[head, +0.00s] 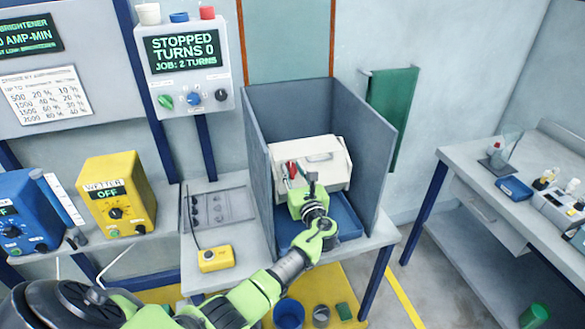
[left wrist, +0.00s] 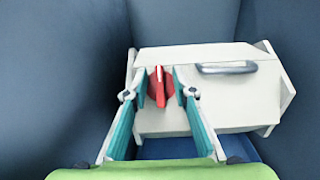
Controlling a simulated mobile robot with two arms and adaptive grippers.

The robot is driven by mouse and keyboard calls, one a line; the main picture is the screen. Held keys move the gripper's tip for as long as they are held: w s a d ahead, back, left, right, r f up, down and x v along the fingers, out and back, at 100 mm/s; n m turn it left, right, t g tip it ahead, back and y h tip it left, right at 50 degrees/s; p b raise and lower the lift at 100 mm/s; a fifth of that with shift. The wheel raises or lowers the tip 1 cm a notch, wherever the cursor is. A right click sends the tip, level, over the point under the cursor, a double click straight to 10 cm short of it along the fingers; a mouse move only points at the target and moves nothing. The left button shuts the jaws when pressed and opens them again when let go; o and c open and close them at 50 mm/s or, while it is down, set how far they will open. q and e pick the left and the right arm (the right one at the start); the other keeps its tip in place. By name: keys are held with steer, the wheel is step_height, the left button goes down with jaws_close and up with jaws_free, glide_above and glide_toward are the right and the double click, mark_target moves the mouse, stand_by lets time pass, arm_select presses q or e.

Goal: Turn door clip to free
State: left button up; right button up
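The door clip is a red turn-knob (left wrist: 160,88) with an upright grip bar on the front of a white box (left wrist: 215,110). In the head view the white box (head: 325,160) stands inside a grey three-sided enclosure. My left gripper (left wrist: 159,84) is open, with one teal finger on each side of the red clip. A gap shows between the fingers and the upright bar; I cannot tell whether a fingertip touches the clip's round base. In the head view my left gripper (head: 292,172) is in front of the box and partly hides the clip. My right gripper is not in view.
Grey panels (head: 364,150) close in both sides of the box. A blue tray (head: 347,215) lies beneath it. A grey handle (left wrist: 227,68) is right of the clip. A yellow pendant (head: 214,258) lies on the bench.

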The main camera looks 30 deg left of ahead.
arm_select(q)
steer(key=shift+w+a, duration=0.2)
steer(key=shift+a, duration=0.05)
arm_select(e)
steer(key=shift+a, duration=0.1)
arm_select(q)
jaws_close()
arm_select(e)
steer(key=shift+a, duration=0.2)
